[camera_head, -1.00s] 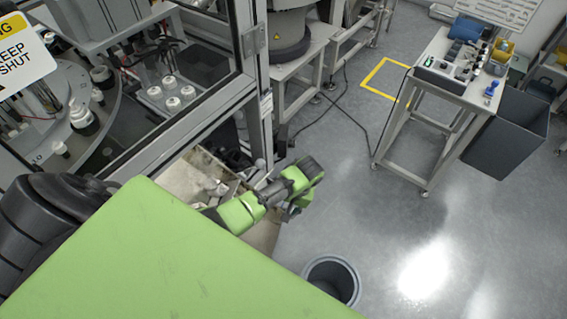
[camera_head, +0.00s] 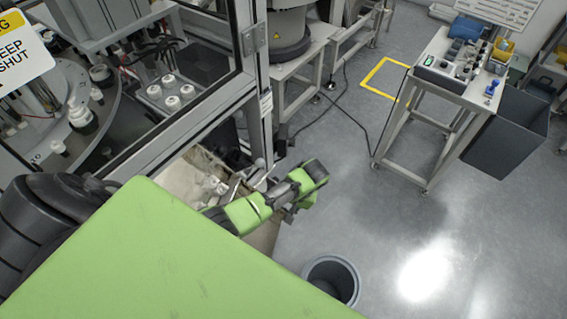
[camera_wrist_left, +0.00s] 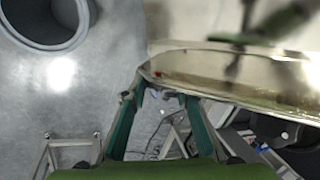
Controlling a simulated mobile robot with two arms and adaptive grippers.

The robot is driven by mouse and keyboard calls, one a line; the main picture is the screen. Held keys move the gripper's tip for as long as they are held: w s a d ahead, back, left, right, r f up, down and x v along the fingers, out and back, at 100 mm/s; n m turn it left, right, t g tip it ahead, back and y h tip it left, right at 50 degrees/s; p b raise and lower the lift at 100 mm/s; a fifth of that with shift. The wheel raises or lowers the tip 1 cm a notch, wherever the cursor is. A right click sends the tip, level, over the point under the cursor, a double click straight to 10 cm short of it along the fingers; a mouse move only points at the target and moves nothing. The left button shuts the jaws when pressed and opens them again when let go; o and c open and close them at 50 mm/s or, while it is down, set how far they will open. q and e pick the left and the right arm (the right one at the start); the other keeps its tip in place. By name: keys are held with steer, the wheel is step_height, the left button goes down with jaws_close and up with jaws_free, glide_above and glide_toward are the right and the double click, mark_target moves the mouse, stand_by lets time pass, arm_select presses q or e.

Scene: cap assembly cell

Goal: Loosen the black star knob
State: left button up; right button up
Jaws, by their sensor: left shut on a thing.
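I cannot make out the black star knob in either view. My left gripper (camera_head: 288,213) is mostly hidden under my green wrist in the head view, beside the right edge of a beige metal chute (camera_head: 180,180). In the left wrist view its two dark green fingers (camera_wrist_left: 163,93) slant inward toward the chute's rounded bright edge (camera_wrist_left: 215,66). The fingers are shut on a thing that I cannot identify. A blurred dark shape (camera_wrist_left: 236,60) shows over the chute beside them; I cannot tell whether it is a reflection. My right gripper is not in view.
The machine's metal door frame (camera_head: 254,90) rises just behind my left wrist. A round grey bin (camera_head: 333,280) stands on the floor at the lower right of the wrist. A wheeled bench (camera_head: 440,90) with tools stands at the upper right. The floor between is clear.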

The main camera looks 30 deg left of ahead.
arm_select(q)
steer(key=shift+d+f+y+b, duration=0.2)
steer(key=shift+y+b, duration=0.3)
steer(key=shift+y, duration=0.2)
steer(key=y+b, duration=0.1)
steer(key=b, duration=0.1)
steer(key=g+y+b, duration=0.1)
steer(key=y+b, duration=0.1)
steer(key=b, duration=0.1)
steer(key=shift+w+d+f+g+y+b, duration=0.15)
steer(key=shift+f+g+y+b, duration=0.1)
steer(key=shift+g+y+b, duration=0.1)
steer(key=shift+r+y+b, duration=0.2)
steer(key=shift+y+b, duration=0.35)
steer(key=shift+b, duration=0.25)
steer(key=o, duration=1.1)
steer(key=v, duration=1.2)
